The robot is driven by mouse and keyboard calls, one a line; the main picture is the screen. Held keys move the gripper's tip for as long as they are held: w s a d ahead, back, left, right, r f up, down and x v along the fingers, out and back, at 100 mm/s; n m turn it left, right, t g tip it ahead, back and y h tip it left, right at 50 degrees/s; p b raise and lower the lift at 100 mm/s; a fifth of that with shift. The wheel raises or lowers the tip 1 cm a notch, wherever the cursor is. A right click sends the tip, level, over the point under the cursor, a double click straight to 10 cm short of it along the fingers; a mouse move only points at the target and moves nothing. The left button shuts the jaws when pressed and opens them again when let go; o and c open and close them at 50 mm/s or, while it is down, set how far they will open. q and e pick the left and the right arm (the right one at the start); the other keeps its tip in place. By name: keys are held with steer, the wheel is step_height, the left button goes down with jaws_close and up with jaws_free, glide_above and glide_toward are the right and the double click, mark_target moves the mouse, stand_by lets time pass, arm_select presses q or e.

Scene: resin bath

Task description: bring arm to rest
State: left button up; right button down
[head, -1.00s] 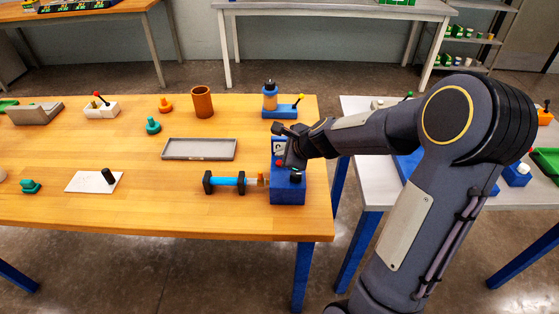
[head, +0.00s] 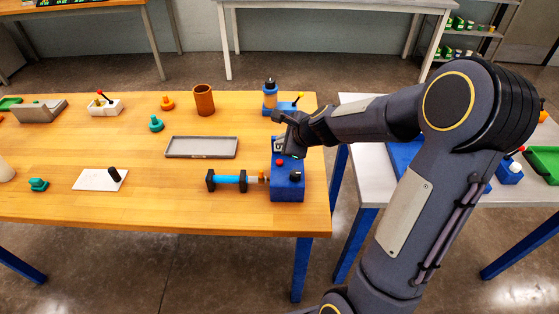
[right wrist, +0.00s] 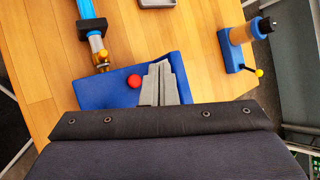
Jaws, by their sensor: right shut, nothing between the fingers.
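My right gripper (head: 283,127) is shut and empty, over the back part of a blue box (head: 288,190) at the right end of the wooden table. In the right wrist view its grey fingers (right wrist: 158,85) lie together in front of the blue box (right wrist: 125,92), covering part of its top; I cannot tell the gap between them. A red button (head: 279,162) on the box is uncovered, beside the fingers. My right arm reaches in from the right, bent at the elbow. My left gripper is not in view.
A blue cylinder in black end stands (head: 228,181) lies left of the box. A grey tray (head: 202,154) is behind it. A blue base with a bottle (head: 270,97) and yellow-tipped lever stands at the back. A white table (head: 350,188) is to the right, under my arm.

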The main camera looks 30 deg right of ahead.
steer(key=s+a+r+n+g+y, duration=0.1)
steer(key=s+a+r+n, duration=0.3)
steer(key=s+n, duration=0.2)
steer(key=s+a+r+n+y, duration=0.2)
steer(key=s+a+r+n, duration=0.25)
steer(key=s+n, duration=0.2)
steer(key=s+a+f+n+g, duration=0.1)
steer(key=s+n, duration=0.4)
steer(key=s, duration=0.2)
steer(key=s+a+f+n+g, duration=0.1)
steer(key=s+a+f+n, duration=0.1)
steer(key=s+n, duration=0.4)
steer(key=shift+s+a+f+h, duration=0.25)
steer(key=shift+s+h, duration=0.15)
steer(key=shift+s, duration=0.8)
